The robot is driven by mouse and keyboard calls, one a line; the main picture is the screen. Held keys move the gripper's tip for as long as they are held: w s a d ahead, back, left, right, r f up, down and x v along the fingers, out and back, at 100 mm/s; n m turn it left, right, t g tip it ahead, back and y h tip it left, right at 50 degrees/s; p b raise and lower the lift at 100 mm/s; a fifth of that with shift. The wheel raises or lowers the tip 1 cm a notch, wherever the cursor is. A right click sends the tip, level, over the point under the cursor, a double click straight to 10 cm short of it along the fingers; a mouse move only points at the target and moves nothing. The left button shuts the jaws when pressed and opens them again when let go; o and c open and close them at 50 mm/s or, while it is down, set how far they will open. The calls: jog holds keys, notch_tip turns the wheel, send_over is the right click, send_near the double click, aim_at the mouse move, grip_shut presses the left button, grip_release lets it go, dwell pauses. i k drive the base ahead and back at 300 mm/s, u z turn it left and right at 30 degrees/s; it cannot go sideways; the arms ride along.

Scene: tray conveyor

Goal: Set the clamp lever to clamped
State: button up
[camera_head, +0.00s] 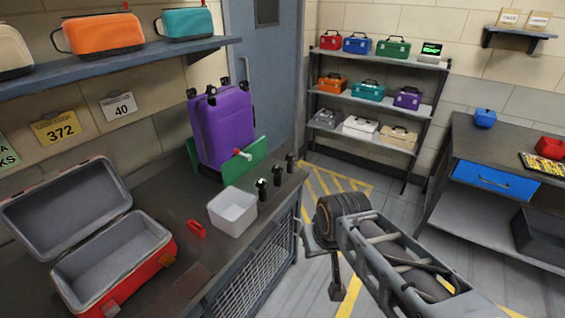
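A purple suitcase (224,128) stands upright on the dark bench, between upright green plates (241,173) that look like a clamp. A small lever with a red tip and a pale end (242,155) sits at the top edge of the front green plate. I cannot tell from its angle whether it is clamped. My arm reaches in from the lower right, and its end, my gripper (337,285), hangs over the floor to the right of the bench, apart from the lever. Its fingers are too unclear to tell open from shut.
A white bin (233,211), a red handle-like piece (196,229) and several black knobs (262,189) are on the bench. An open red case (95,245) stands at left. A shelf rack (375,100) and a side bench (500,150) stand beyond clear floor.

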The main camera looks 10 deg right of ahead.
aim_at(242, 154)
jog(key=z, duration=0.05)
jog(key=k, duration=0.65)
jog(key=u, duration=0.45)
jog(key=i, duration=1.05)
jog(key=u, duration=0.75)
